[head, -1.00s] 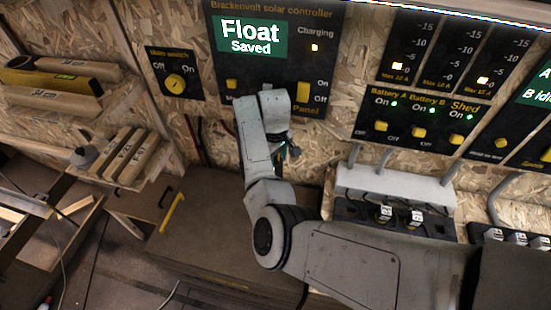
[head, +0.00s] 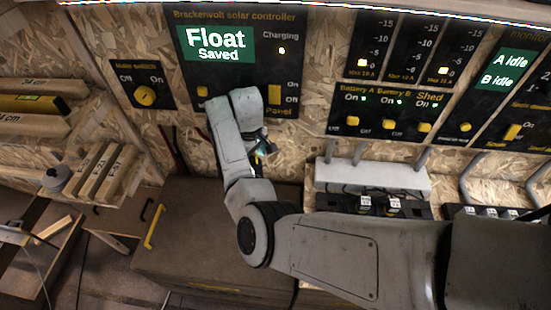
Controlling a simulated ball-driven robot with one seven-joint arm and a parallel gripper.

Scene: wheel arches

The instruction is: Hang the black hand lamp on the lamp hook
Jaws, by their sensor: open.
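My arm reaches in from the lower right in the head view and bends up in front of the solar controller panel. My gripper (head: 262,149) is a small dark shape at the arm's end, just below the panel and partly hidden by my own wrist links. It is open, and I see nothing between its fingers. I cannot make out the black hand lamp or the lamp hook in this view.
The solar controller (head: 235,60) reads "Float Saved". A grey cable housing (head: 375,175) juts out at right. A brown chest (head: 190,250) with a yellow handle (head: 155,226) stands below. Wooden blocks (head: 105,172) and a spirit level (head: 30,104) lie on shelves at left.

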